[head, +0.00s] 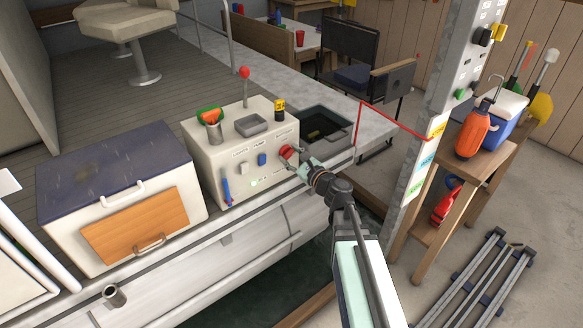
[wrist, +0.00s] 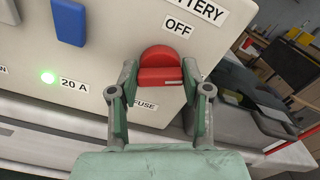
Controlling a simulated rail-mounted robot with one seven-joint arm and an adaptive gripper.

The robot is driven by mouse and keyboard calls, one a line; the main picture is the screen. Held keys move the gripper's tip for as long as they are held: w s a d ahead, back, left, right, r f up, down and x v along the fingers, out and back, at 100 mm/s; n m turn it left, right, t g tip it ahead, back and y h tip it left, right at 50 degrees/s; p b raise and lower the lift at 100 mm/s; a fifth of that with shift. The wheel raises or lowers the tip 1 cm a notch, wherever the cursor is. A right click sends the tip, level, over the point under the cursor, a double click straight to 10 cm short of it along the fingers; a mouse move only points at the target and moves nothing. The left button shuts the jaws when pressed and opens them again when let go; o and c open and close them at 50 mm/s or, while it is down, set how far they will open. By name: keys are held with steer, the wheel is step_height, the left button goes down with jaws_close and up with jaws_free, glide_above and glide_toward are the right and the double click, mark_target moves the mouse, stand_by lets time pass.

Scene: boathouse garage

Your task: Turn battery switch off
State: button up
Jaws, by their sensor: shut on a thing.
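The battery switch is a red rotary knob (wrist: 161,66) on the front of the white console (head: 222,165). In the wrist view it sits below the labels "BATTERY" and "OFF". Its grip bar lies about level in that view, with a small pale mark at its right end. The red knob also shows in the head view (head: 286,151), near the console's right front edge. My gripper (wrist: 160,72) has a finger on each side of the knob and is shut on it. The fingertips partly hide the knob's sides.
A blue switch (wrist: 69,22) and a lit green lamp (wrist: 47,77) by a "20 A" label are left of the knob. A red-topped lever (head: 244,73), grey tray (head: 251,124) and cup (head: 213,130) stand on the console. A grey post (head: 447,95) rises at right.

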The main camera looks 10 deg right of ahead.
steer(key=n+b, duration=0.3)
steer(key=b, duration=0.2)
steer(key=shift+f+n+b, duration=0.35)
steer(key=shift+f+n, duration=0.05)
steer(key=n+b, duration=0.3)
steer(key=b, duration=0.2)
steer(key=shift+n, duration=0.3)
steer(key=n+b, duration=0.4)
steer(key=b, duration=0.1)
steer(key=shift+a+r+n+b, duration=0.1)
steer(key=shift+r+n+b, duration=0.1)
steer(key=shift+n+b, duration=0.7)
steer(key=shift+r, duration=0.1)
steer(key=o, duration=1.2)
steer(key=shift+c, duration=0.2)
steer(key=shift+s, duration=0.1)
steer(key=v, duration=0.7)
